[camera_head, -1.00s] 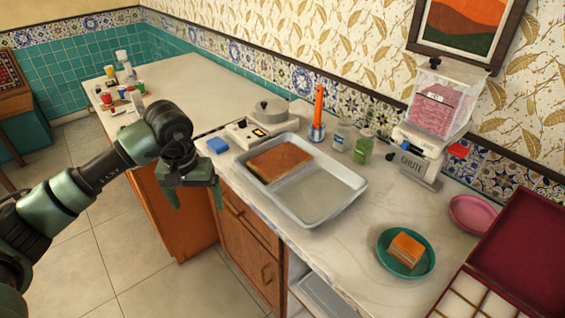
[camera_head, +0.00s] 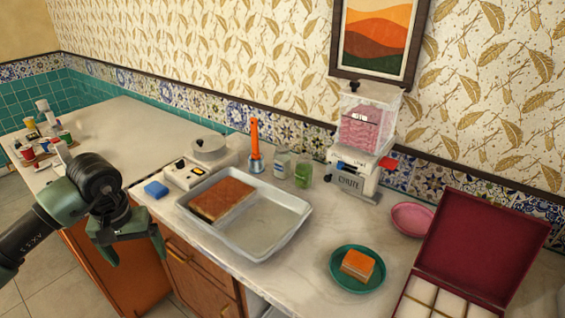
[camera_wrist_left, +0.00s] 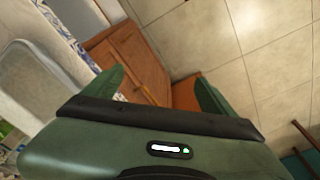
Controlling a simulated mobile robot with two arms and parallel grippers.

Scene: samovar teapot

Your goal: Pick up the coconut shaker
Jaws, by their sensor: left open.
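A small clear jar with pale contents (camera_head: 282,162), which looks like the coconut shaker, stands on the marble counter (camera_head: 300,237) near the back wall. A green-tinted jar (camera_head: 303,173) stands just to its right. No label on either is readable. My left gripper (camera_head: 133,252) is open and empty, pointing down in front of the counter's edge, well to the left of the jars. In the left wrist view its fingers (camera_wrist_left: 160,82) are apart over cabinet doors and floor. My right gripper is not in view.
A metal tray (camera_head: 265,249) with a brown cake slab lies between my left gripper and the jars. An orange-handled tool (camera_head: 255,145) stands left of them, a CHUTE dispenser (camera_head: 352,180) right. A green plate (camera_head: 345,285) and red box (camera_head: 478,245) are further right.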

